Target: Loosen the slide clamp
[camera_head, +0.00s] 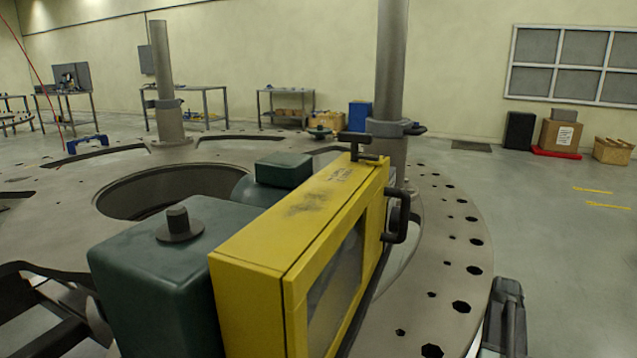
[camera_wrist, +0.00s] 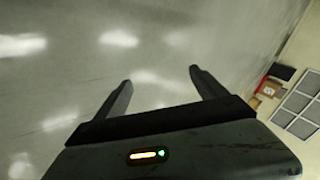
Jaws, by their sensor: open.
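A yellow housing (camera_head: 290,220) with a dark window stands on a dark green machine body (camera_head: 150,275) in the head view. A black T-shaped handle (camera_head: 358,141) rises from its far top end, and a black loop handle (camera_head: 398,217) sits on its right side. Grey collars (camera_head: 385,128) grip the two upright posts; the right one has a dark lever (camera_head: 415,129). I cannot tell which of these is the slide clamp. My gripper (camera_wrist: 161,82) is open and empty in the wrist view, over bare floor, with none of these parts between its fingers.
A large round plate (camera_head: 455,260) with bolt holes surrounds the machine and has a wide opening (camera_head: 165,190). Two posts (camera_head: 390,60) stand on it. Open floor (camera_head: 560,230) lies to the right. Boxes (camera_head: 560,135) and workbenches (camera_head: 187,100) stand along the back wall.

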